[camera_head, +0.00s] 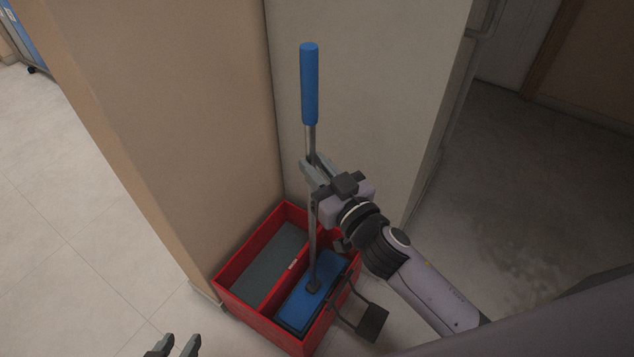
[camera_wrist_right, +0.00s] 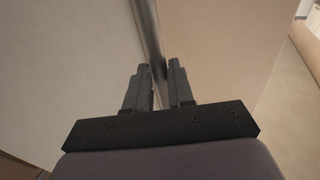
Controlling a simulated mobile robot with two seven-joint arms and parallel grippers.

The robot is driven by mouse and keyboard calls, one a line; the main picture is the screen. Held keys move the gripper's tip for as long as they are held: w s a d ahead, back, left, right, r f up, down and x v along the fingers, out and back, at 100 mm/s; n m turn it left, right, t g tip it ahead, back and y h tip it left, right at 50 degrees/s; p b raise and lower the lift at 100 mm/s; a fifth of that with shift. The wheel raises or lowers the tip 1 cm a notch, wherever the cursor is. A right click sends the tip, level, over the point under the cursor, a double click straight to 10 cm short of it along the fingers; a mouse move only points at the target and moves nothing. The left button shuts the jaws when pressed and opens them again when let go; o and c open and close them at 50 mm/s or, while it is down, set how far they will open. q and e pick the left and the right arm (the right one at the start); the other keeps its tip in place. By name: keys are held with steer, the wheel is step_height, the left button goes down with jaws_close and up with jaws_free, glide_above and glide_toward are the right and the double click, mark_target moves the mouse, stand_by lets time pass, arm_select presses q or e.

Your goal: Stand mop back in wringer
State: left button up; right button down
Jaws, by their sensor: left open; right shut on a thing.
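The mop stands upright with a blue grip (camera_head: 309,85) on a grey metal pole. Its blue flat head (camera_head: 309,289) sits inside the right compartment of the red bucket (camera_head: 247,312). My right gripper (camera_head: 310,168) is shut on the mop pole, just below the blue grip. In the right wrist view the pole (camera_wrist_right: 145,30) passes up between the fingers (camera_wrist_right: 161,72). My left gripper (camera_head: 173,345) is open and empty at the bottom edge of the head view, left of the bucket.
The bucket stands against a wall corner (camera_head: 274,120). A black pedal (camera_head: 373,322) sticks out at its right front. Tiled floor (camera_head: 80,210) is clear at left. A darker floor area (camera_head: 510,180) lies beyond the wall at right.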

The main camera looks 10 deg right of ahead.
step_height(320, 180, down, 3)
steer(key=shift+r+b, duration=0.1)
steer(key=shift+b, duration=0.45)
steer(key=c, duration=1)
jaws_free()
arm_select(q)
steer(key=shift+w+d+r+t, duration=0.3)
steer(key=shift+w+d, duration=0.15)
steer(key=shift+d, duration=0.2)
